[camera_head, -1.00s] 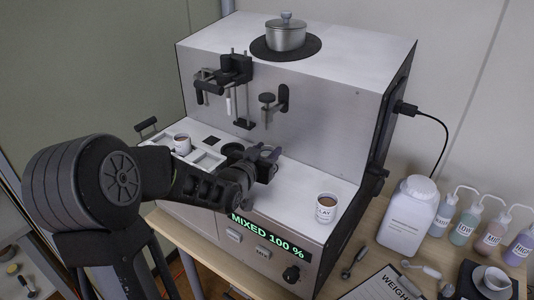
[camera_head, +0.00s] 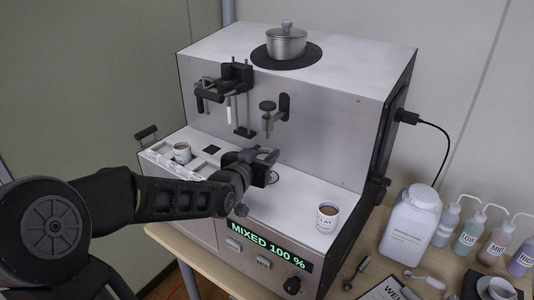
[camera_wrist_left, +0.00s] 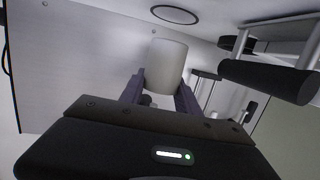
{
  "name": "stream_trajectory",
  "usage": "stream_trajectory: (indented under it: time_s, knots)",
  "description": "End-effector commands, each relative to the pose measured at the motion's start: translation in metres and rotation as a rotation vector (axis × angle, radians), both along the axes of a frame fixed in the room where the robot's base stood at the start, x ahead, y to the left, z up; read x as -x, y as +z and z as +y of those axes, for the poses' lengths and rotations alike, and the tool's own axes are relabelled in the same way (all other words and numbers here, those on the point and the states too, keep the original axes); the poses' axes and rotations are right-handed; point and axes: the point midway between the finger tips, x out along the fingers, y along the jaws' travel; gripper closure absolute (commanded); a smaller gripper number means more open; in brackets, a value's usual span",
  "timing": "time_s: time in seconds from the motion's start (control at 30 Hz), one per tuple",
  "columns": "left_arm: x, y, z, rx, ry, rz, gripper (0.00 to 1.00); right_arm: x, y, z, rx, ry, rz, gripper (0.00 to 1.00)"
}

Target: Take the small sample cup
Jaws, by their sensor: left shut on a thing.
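My left gripper (camera_head: 268,172) is over the front deck of the analyser, near the middle. In the left wrist view its two fingers (camera_wrist_left: 160,95) are shut on a small plain whitish cup (camera_wrist_left: 167,62), one finger on each side. In the head view the gripper mostly hides this cup. A larger labelled cup (camera_head: 327,222) with brown contents stands on the deck at the right. Another cup with dark contents (camera_head: 182,155) sits in the tray at the deck's left end. My right gripper is not in view.
The analyser (camera_head: 330,130) has a nozzle assembly (camera_head: 228,88) and a stirrer-like fitting (camera_head: 268,108) above the deck. A lidded pot (camera_head: 286,42) stands on top. A white jug (camera_head: 408,225) and several wash bottles (camera_head: 467,232) stand on the table at right. The deck between gripper and labelled cup is clear.

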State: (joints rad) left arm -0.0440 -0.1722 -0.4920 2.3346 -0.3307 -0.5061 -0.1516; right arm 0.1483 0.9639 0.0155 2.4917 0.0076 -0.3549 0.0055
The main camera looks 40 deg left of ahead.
Motion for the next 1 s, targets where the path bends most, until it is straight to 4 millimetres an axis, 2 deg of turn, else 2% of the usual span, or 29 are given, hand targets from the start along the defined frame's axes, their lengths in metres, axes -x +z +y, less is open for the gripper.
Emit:
stream_trajectory:
  time_s: [0.5,0.6,1.0]
  knots:
    - [0.068,0.0,-0.015,-0.001,0.001,-0.003,1.0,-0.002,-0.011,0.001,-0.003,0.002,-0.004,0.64]
    - [0.077,-0.005,-0.016,0.0,0.002,-0.006,1.0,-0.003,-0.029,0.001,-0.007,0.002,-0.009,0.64]
    - [0.115,-0.004,-0.024,-0.001,0.001,-0.005,1.0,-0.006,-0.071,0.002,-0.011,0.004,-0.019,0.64]
